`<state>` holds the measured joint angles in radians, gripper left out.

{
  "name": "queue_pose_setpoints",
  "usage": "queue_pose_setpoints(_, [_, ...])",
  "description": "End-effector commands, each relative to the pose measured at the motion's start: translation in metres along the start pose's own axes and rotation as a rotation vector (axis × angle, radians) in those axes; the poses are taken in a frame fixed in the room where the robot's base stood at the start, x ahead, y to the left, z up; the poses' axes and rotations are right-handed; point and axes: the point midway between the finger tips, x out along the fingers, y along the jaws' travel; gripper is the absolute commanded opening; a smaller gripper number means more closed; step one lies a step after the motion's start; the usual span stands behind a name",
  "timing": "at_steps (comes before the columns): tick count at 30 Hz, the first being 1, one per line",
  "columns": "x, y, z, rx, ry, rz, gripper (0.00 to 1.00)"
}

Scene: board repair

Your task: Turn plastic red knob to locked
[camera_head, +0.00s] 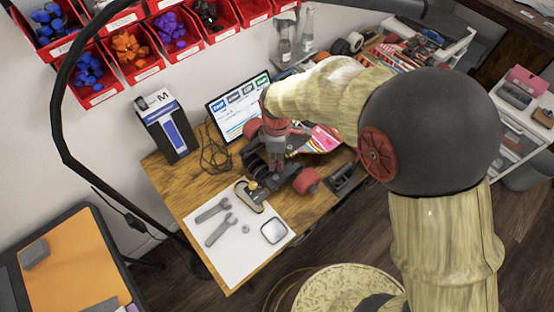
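My gripper (275,164) reaches down from my arm to a dark truck-like assembly on the wooden table. Its dark fingers blend with the dark parts there, so I cannot tell whether they are open or shut, or touching anything. I cannot make out the plastic red knob for certain; it may be hidden by my gripper or arm. A red wheel (306,180) sits just right of the gripper, and another red wheel-like part (252,128) shows behind it to the left.
A white sheet (228,262) carries wrenches (221,230) and a small square item (274,231). A screen (238,104) and a dark blue box (168,128) stand behind. A black lamp arm (57,120) curves along the left. Red bins (133,70) hang on the wall.

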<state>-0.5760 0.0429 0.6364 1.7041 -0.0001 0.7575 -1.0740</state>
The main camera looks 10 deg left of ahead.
Motion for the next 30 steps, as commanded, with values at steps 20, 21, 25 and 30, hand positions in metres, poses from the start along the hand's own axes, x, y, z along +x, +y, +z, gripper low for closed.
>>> queue_pose_setpoints(20, [-0.0002,-0.0002,0.0001,0.000,0.000,-0.001,0.00])
queue_pose_setpoints(21, [-0.0002,-0.0002,0.0001,0.000,0.000,-0.001,0.00])
queue_pose_setpoints(25, [-0.0003,-0.0003,0.0001,0.005,0.000,-0.001,0.00])
queue_pose_setpoints(30, [-0.0010,-0.0003,0.0001,0.039,-0.001,-0.001,0.00])
